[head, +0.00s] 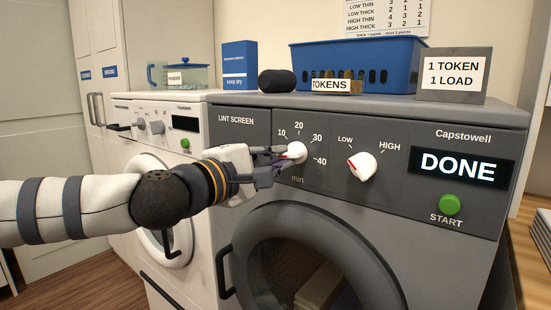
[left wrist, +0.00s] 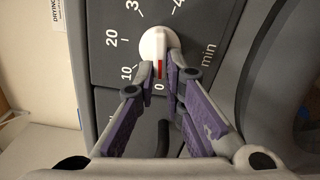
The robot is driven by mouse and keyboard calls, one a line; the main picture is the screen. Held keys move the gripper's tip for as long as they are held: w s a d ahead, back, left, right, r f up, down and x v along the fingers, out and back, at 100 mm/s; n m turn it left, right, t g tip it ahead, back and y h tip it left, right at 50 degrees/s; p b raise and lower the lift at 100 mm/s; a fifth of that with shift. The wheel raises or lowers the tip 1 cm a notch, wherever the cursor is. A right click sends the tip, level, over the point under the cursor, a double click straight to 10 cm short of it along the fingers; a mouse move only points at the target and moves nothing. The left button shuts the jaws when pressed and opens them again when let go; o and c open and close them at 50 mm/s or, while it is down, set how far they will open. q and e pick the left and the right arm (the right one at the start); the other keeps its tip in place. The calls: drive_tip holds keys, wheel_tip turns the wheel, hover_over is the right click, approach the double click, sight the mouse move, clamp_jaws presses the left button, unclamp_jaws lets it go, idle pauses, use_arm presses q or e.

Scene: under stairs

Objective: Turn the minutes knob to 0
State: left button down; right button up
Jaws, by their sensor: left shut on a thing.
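The minutes knob (head: 297,151) is the white dial on the grey dryer's panel, among the marks 10, 20, 30 and 40. In the left wrist view the knob (left wrist: 157,46) shows a red pointer line aimed at the 0 mark (left wrist: 159,87). My left gripper (head: 285,154) reaches the knob from the left. In the left wrist view its purple-padded fingers (left wrist: 158,76) lie one on each side of the knob's pointer part, shut on it. In the head view the fingers partly hide the knob's left side. My right gripper is not in view.
A second knob (head: 362,166), marked LOW to HIGH, sits to the right. The display (head: 459,167) reads DONE above a green START button (head: 449,205). The round dryer door (head: 305,265) lies below. A blue basket (head: 354,68) and a token sign (head: 455,75) stand on top.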

use_arm(q)
drive_tip(key=c, duration=1.7)
unclamp_jaws()
drive_tip(key=shift+s, duration=0.1)
